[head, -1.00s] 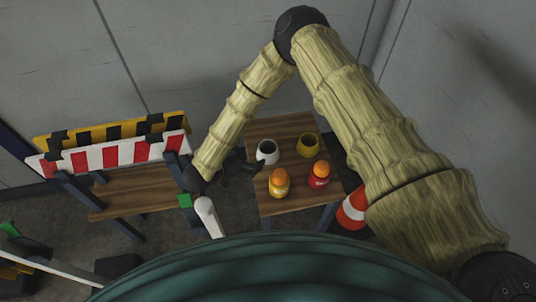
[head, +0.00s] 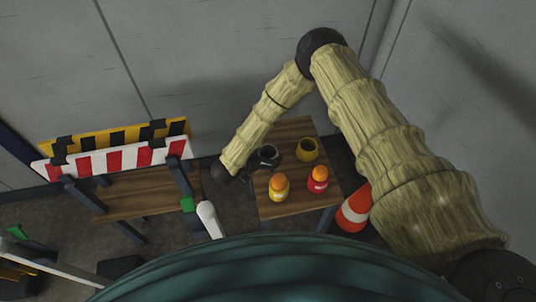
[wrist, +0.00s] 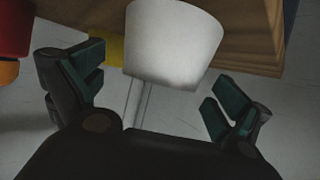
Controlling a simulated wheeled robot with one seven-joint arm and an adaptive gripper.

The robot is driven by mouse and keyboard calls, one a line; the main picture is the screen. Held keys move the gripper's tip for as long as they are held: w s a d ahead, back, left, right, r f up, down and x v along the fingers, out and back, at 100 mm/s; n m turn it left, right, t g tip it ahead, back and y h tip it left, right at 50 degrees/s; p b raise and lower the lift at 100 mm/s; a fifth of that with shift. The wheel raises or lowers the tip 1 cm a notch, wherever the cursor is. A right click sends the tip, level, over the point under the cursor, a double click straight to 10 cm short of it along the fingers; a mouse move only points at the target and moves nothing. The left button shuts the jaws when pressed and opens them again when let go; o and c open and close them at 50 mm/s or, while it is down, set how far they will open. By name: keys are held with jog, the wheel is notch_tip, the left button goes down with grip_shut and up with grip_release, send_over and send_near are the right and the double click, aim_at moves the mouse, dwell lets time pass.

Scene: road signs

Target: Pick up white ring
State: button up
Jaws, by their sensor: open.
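The white ring (head: 268,150) looks like a hollow white cup and stands on the small wooden table (head: 296,208), near its left edge. My gripper (head: 266,162) is right at it in the head view and hides part of it. In the wrist view the white ring (wrist: 176,45) is large, just beyond and between the spread fingers of my gripper (wrist: 155,82). The fingers are open with nothing held between them. I cannot tell whether a finger touches the ring.
A yellow ring (head: 307,150) stands right of the white one. A yellow bottle (head: 279,190) and a red bottle (head: 317,182), both orange-topped, stand nearer. A striped cone (head: 354,210) is right of the table; a striped barrier (head: 115,158) stands left.

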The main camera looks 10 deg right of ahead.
jog(key=shift+w+d+f, duration=0.2)
jog(key=shift+d, duration=0.15)
jog(key=shift+c, duration=0.4)
jog(key=c, duration=0.9)
jog(key=shift+r, duration=0.1)
jog(key=shift+r+b, duration=1.35)
jog(key=shift+r, duration=3.55)
